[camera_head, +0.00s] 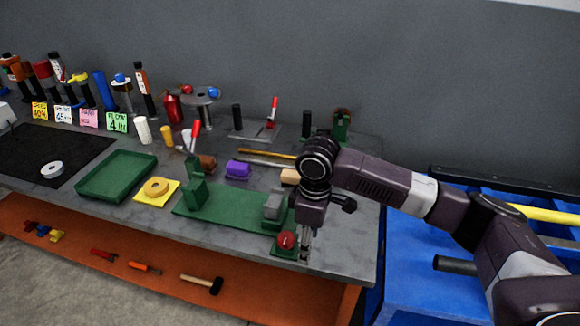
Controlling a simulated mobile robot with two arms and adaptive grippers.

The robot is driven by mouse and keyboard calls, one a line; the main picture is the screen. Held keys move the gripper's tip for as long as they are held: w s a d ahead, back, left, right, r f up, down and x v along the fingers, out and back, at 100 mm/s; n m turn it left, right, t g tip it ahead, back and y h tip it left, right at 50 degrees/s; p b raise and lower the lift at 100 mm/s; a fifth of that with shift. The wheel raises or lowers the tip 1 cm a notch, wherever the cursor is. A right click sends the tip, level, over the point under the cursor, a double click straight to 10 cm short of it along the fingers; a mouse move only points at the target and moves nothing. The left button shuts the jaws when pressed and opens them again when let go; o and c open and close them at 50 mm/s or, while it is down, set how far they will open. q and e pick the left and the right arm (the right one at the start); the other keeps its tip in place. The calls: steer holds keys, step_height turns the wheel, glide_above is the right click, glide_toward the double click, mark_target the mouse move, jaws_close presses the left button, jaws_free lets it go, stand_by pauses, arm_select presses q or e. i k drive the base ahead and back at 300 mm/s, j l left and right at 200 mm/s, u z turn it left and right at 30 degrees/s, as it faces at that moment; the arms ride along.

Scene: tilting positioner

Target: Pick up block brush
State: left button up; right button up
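My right arm comes in from the right, and its gripper (305,243) points down at the right end of the green fixture, beside a red round knob (287,240). The fingers are small and dark here, so I cannot tell whether they are open or shut. A tan block (289,177), possibly the block brush, lies on the grey bench just left of my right wrist, which partly hides it. A brown block (206,162) lies farther left; I cannot tell if it has bristles. My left gripper is not in view.
A green fixture (235,208) with upright parts lies along the bench front. A purple block (238,169), a green tray (118,174) and a yellow rod (267,154) are nearby. Bottles and note cards line the back left. A blue cart (405,262) stands at right.

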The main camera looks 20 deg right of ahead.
mark_target(292, 178)
steer(key=i+l, duration=0.2)
steer(key=i, duration=0.35)
steer(key=i+l, duration=0.2)
steer(key=i, duration=0.3)
